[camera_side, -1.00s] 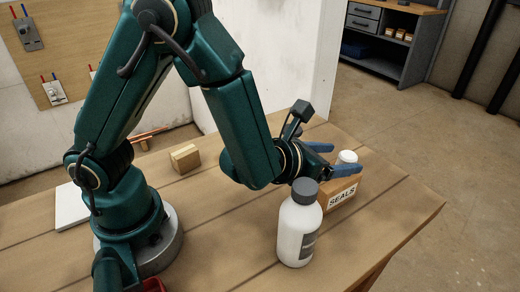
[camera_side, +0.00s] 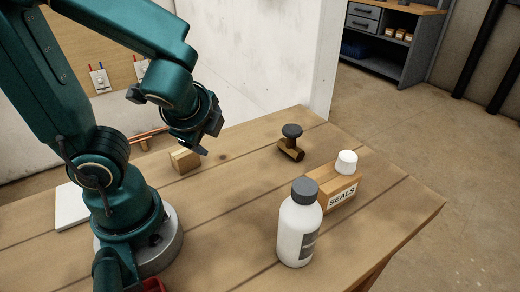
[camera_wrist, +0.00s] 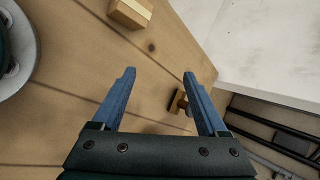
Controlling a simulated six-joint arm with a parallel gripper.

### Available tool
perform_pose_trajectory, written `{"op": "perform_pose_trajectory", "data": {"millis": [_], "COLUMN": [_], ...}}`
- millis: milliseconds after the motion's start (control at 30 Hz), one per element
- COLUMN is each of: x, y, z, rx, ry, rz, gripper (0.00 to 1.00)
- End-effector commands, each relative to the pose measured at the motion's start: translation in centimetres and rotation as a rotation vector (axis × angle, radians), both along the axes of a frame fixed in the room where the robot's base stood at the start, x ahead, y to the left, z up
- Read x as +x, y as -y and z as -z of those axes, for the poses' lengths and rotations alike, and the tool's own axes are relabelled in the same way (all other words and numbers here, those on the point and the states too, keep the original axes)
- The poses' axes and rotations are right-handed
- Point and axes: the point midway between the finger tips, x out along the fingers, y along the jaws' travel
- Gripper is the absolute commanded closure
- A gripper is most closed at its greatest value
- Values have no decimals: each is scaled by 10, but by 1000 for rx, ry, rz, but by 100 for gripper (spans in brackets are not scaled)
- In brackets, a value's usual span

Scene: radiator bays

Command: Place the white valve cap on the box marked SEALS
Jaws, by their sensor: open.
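The white valve cap (camera_side: 346,162) stands on top of the box marked SEALS (camera_side: 325,184), toward the box's far right end, in the side view. The box is light brown cardboard with a white label facing the camera. My gripper (camera_side: 203,148) is well to the left of the box, above the table near a small wooden block. In the wrist view my gripper (camera_wrist: 160,75) has its two blue fingers spread apart with nothing between them. The cap and the box do not show in the wrist view.
A white bottle with a grey cap (camera_side: 298,232) stands in front of the SEALS box. A brass valve with a dark knob (camera_side: 291,145) lies behind the box, on the wooden table (camera_side: 215,245). The wooden block (camera_side: 185,160) is at left; a white wall is behind.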

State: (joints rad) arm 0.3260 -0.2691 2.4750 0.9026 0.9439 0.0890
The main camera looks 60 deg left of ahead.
Motion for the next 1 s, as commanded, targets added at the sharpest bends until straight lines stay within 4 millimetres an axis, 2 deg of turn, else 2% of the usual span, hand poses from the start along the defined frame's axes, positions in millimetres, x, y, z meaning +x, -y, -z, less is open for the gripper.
{"op": "perform_pose_trajectory", "data": {"millis": [33,133,300,400,567,1000], "x": [-10,-23,-25,-22,-20,-20], "y": [7,31,72,87,97,98], "z": [-1,-3,-20,-31,-39,-39], "rx": [-123,-374,-730,-864,-953,-954], "ry": [52,140,275,325,355,352], "rz": [-124,-345,-601,-678,-725,-725], "gripper": [24,24,24,24,24,24]}}
